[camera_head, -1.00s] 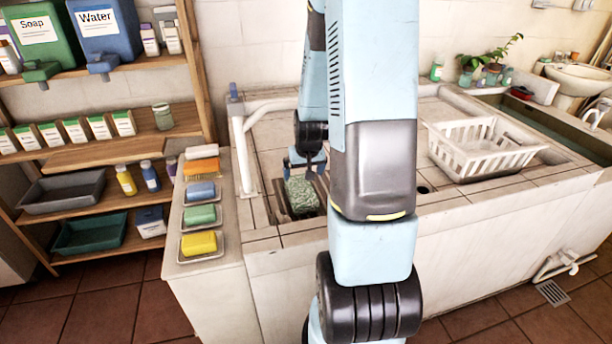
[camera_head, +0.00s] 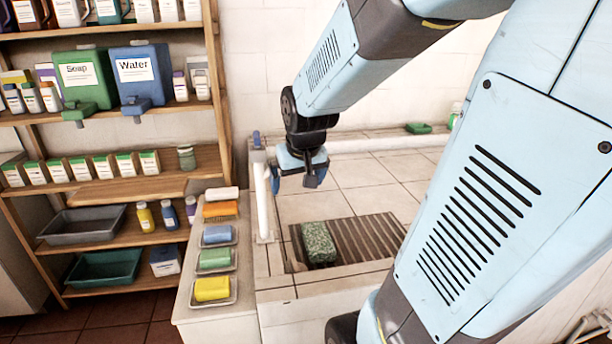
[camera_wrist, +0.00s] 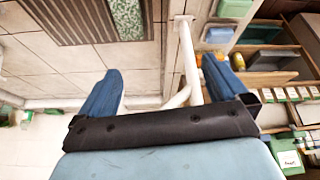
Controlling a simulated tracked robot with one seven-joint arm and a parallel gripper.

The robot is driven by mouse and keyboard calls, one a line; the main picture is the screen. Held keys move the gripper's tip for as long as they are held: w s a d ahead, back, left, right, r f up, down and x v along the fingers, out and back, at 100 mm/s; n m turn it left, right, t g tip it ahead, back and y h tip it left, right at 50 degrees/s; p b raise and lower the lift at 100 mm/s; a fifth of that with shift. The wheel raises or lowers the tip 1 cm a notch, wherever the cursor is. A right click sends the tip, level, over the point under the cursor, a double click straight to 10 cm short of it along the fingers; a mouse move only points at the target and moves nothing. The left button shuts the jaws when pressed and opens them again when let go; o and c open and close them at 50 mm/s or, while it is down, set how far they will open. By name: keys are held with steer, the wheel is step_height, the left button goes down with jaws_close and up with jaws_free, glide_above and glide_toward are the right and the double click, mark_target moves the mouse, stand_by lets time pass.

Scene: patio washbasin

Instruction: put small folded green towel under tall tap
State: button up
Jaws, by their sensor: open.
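The small folded green towel (camera_head: 318,243), mottled green and white, lies flat on the left end of a slatted drain grate (camera_head: 368,240) set in the tiled counter. It also shows at the top of the wrist view (camera_wrist: 127,18). A tall white pipe with a blue top, which looks like the tall tap (camera_head: 263,205), stands at the counter's left edge, just left of the towel; its spout is not clear in the head view. The pipe also shows in the wrist view (camera_wrist: 187,55). My gripper (camera_head: 312,180) is open and empty, above and apart from the towel, near the pipe. It also shows in the wrist view (camera_wrist: 162,88).
A narrow ledge on the left holds blue (camera_head: 218,235), green (camera_head: 214,259) and yellow (camera_head: 212,289) blocks on small dishes. Wooden shelves (camera_head: 110,190) with jugs, boxes and bins stand further left. Bare tiles (camera_head: 350,175) lie behind the grate. A small green item (camera_head: 418,128) sits on the back ledge.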

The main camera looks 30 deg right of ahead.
steer(key=s+a+r, duration=0.2)
steer(key=s+r, duration=0.2)
steer(key=s, duration=0.2)
steer(key=s+a+r+n+y, duration=0.1)
steer(key=s+a+r, duration=0.1)
steer(key=s+r, duration=0.2)
steer(key=shift+s+a, duration=0.2)
steer(key=shift+s, duration=1.2)
